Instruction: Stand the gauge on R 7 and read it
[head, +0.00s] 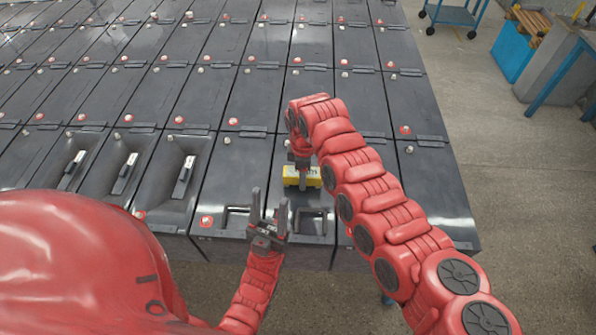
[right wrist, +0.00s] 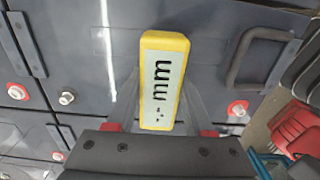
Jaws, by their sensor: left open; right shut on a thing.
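The gauge (head: 301,178) is a small yellow block with a pale face. My right gripper (head: 303,167) is shut on it, over the front part of the battery rows. In the right wrist view the gauge (right wrist: 164,80) shows "mm" in dark letters; I cannot read a number. I cannot tell whether its underside touches the dark battery top (head: 262,173). No R 7 label is legible. My left gripper (head: 269,208) is open and empty, fingers up, near the front edge, left of and nearer than the gauge.
Dark batteries with red and pale terminals fill the left and middle. Recessed handles (head: 312,212) lie near the front edge, and one handle (right wrist: 258,52) shows in the right wrist view. Bare floor (head: 515,190) lies right. A blue trolley (head: 453,15) stands behind.

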